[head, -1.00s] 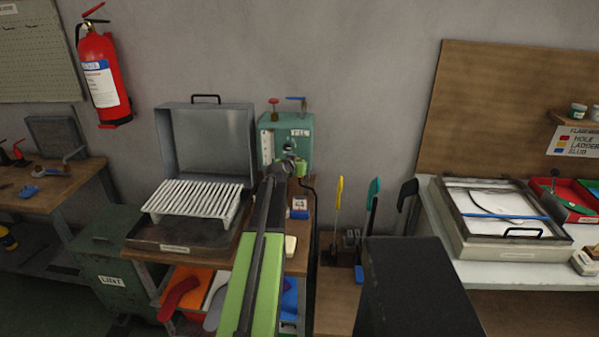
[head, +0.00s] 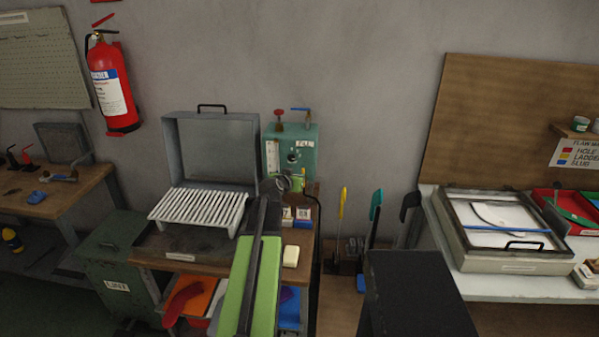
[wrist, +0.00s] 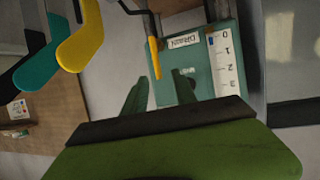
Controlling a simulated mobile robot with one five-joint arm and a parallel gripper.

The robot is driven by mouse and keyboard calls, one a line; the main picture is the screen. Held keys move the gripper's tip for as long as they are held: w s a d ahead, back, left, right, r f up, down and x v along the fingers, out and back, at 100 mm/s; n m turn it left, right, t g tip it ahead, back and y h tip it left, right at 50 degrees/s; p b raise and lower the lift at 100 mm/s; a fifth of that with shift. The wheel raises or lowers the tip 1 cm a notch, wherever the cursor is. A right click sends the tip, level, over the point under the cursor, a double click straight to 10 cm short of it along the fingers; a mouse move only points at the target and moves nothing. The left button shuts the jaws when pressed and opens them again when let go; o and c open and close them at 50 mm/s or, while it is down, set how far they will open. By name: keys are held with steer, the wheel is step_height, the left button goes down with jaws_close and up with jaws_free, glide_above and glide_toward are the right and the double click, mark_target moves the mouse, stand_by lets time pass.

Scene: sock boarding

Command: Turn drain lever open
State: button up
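The teal tank unit (head: 304,140) stands on the wooden bench against the wall, with a red-knobbed valve and a blue lever on top. An orange-yellow lever handle (wrist: 154,58) on a dark stem lies beside this label. My gripper (wrist: 160,92) is open, its two green fingers apart and nothing visible between them. The lever is just beyond the fingers, nearer the left one; contact cannot be told.
A metal box with an open lid (head: 212,150) and a white rack stands left of the tank. Small numbered blocks (head: 303,214) sit on the bench near my gripper. Yellow, teal and black boards (head: 375,205) stand to the right; they also show in the wrist view (wrist: 80,45).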

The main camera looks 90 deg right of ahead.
steer(key=p+v, duration=0.2)
steer(key=v, duration=0.7)
steer(key=shift+p, duration=0.3)
steer(key=shift+w+a, duration=0.1)
